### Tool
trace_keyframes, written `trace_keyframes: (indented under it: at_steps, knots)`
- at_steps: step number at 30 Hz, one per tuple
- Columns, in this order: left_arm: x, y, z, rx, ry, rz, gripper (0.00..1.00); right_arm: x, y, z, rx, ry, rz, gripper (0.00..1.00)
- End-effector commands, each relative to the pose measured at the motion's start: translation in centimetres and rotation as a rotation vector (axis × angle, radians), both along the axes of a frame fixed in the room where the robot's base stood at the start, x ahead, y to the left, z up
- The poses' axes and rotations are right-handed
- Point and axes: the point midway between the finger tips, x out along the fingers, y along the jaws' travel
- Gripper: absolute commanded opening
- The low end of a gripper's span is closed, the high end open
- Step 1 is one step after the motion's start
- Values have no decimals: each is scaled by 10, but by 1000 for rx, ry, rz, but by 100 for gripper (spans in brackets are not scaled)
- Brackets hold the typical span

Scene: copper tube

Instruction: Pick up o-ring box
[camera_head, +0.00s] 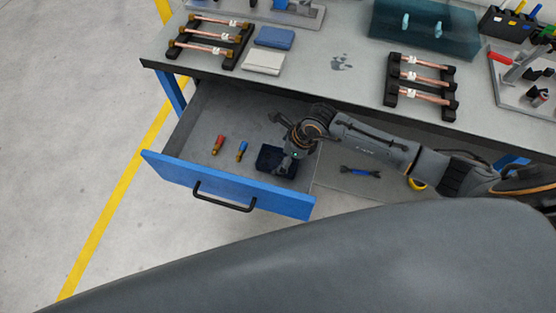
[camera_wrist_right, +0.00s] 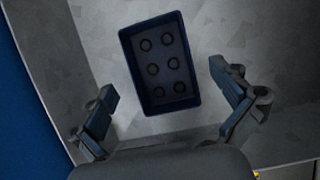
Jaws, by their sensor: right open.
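The o-ring box (camera_head: 272,160) is a small dark blue open box inside the open drawer, near the drawer's right front corner. In the right wrist view the box (camera_wrist_right: 188,92) stands on the grey drawer floor with several black o-rings in it. My right gripper (camera_head: 288,160) is over the box and partly hides it in the head view. In the wrist view my right gripper (camera_wrist_right: 172,108) is open, with one finger on each side of the box's near end and a gap to each. The left gripper is not in view.
The blue-fronted drawer (camera_head: 178,173) also holds a red item (camera_head: 218,144) and a blue item (camera_head: 242,151). The workbench top (camera_head: 310,75) above carries copper tubes in black racks (camera_head: 422,82). A blue-handled tool (camera_head: 360,171) lies right of the drawer.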

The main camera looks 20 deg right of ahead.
Motion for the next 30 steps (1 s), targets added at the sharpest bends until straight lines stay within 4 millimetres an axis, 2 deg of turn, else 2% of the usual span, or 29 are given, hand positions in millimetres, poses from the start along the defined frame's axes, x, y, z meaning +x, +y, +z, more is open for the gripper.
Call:
trace_keyframes:
  at_steps: [2,6,16,17,25,30]
  knots:
    - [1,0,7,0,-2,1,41,1,3,-9,2,5,-1,100]
    - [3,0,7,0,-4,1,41,5,8,-25,1,1,-1,100]
    - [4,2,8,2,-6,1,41,7,10,-32,1,-1,0,100]
    - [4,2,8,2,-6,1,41,7,10,-32,1,-1,0,98]
    - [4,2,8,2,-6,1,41,7,9,-32,0,0,0,43]
    - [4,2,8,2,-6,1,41,7,9,-32,1,0,-1,42]
